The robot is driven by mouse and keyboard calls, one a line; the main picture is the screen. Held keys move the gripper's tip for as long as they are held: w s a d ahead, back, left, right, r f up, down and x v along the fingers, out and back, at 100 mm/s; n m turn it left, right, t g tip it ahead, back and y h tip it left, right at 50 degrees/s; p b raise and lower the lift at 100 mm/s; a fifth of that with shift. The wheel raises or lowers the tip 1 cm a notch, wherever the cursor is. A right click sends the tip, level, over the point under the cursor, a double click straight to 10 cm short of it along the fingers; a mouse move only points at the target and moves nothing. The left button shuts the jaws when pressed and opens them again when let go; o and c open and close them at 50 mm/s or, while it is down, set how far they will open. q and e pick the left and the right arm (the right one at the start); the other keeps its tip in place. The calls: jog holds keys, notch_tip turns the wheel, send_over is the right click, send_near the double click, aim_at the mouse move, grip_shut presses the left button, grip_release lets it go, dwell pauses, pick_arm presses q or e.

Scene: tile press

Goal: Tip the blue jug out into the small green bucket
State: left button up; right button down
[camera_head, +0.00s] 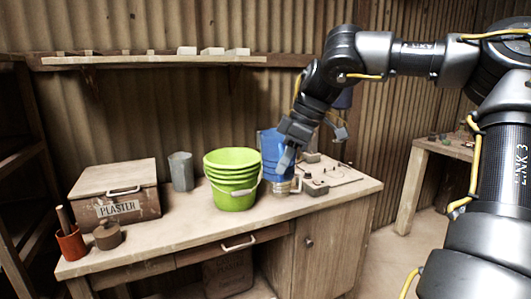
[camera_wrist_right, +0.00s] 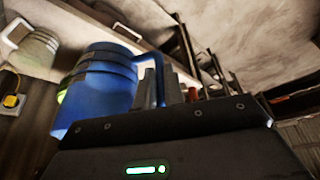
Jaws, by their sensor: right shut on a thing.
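The blue jug (camera_head: 270,143) is near the right part of the bench, just right of the green bucket, and looks close to upright. My right gripper (camera_head: 288,158) is shut on the jug's handle; in the right wrist view the blue jug (camera_wrist_right: 105,85) fills the left, its handle between the fingers (camera_wrist_right: 170,92). I cannot tell whether the jug's base touches the bench. The green bucket (camera_head: 232,180) stands upright on the bench with its handle down in front. The insides of the jug and bucket are hidden. My left gripper is out of view.
A ribbed metal mug (camera_head: 280,187) is just below the jug. A grey cup (camera_head: 181,171), plaster box (camera_head: 118,192), red pot (camera_head: 71,243) and brown jar (camera_head: 107,235) stand to the left. A board with small parts (camera_head: 333,172) lies right. A shelf (camera_head: 155,60) runs above.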

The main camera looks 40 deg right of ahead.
jog(key=s+d+f+m+h, duration=0.2)
jog(key=s+d+f+m, duration=0.25)
jog(key=d+f, duration=0.7)
jog(key=s+a+f+m, duration=0.1)
jog(key=s+a+f, duration=0.15)
jog(key=f, duration=0.55)
jog(key=s+a+f, duration=0.1)
jog(key=a+f, duration=0.2)
jog(key=f, duration=0.4)
jog(key=w+a+f+n+y, duration=0.1)
jog(key=w+a+f+n, duration=0.15)
jog(key=a, duration=0.55)
jog(key=w+a+f+n, duration=0.1)
jog(key=a+f, duration=0.3)
jog(key=a, duration=0.3)
jog(key=w+a+r+n+y, duration=0.1)
jog(key=w+a+r+n, duration=0.2)
jog(key=a, duration=0.4)
jog(key=w+a+r+n+g+y, duration=0.1)
jog(key=w+a+r+n, duration=0.1)
jog(key=a+r, duration=0.4)
jog(key=shift+w+a+r+n, duration=0.25)
jog(key=shift+w+a+n, duration=0.1)
jog(key=shift+w+n, duration=0.05)
